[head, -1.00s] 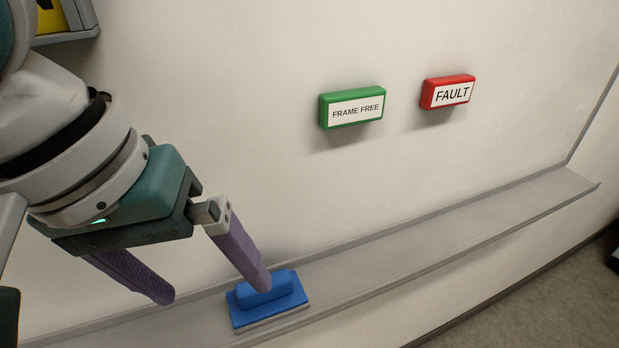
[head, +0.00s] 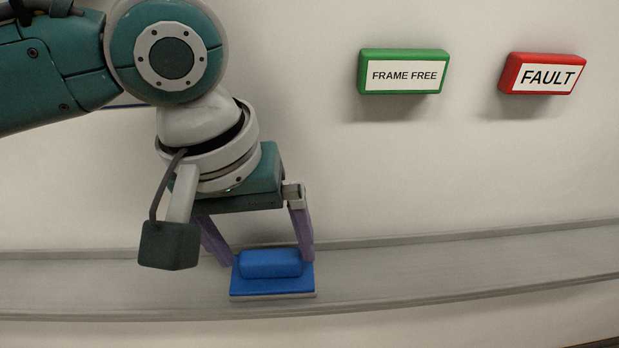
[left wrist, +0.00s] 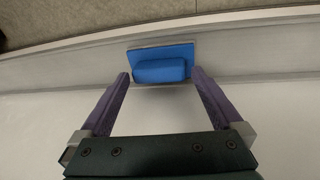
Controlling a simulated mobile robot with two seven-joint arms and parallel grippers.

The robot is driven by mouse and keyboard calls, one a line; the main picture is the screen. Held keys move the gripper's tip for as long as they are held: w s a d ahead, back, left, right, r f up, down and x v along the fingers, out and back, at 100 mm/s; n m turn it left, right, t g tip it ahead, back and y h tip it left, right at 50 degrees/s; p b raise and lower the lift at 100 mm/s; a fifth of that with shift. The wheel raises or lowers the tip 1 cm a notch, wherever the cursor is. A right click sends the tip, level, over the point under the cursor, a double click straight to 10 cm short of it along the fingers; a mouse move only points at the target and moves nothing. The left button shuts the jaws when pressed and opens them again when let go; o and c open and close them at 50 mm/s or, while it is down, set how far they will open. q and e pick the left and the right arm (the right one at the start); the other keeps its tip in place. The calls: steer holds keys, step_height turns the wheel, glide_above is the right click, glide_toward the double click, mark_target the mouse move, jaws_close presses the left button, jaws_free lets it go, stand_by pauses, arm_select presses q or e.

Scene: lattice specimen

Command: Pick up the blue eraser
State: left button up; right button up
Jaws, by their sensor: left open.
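The blue eraser (head: 271,268) lies on the grey tray (head: 420,272) below the whiteboard, its raised blue grip on top. My left gripper (head: 268,262) is open, pointing down at the eraser, with its purple fingers spread toward the left and right ends of the grip. In the left wrist view the eraser (left wrist: 162,66) sits just beyond and between the fingertips (left wrist: 160,74), with nothing held. Whether a finger touches it cannot be told. My right gripper is not in view.
A green block labelled FRAME FREE (head: 404,72) and a red block labelled FAULT (head: 542,74) are on the whiteboard to the upper right. The tray right of the eraser is clear. Beyond the tray's edge, the left wrist view shows carpeted floor (left wrist: 90,12).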

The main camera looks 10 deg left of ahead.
arm_select(q)
steer(key=shift+w+d+f, duration=0.1)
steer(key=shift+f, duration=0.5)
steer(key=c, duration=1)
steer(key=shift+r, duration=0.1)
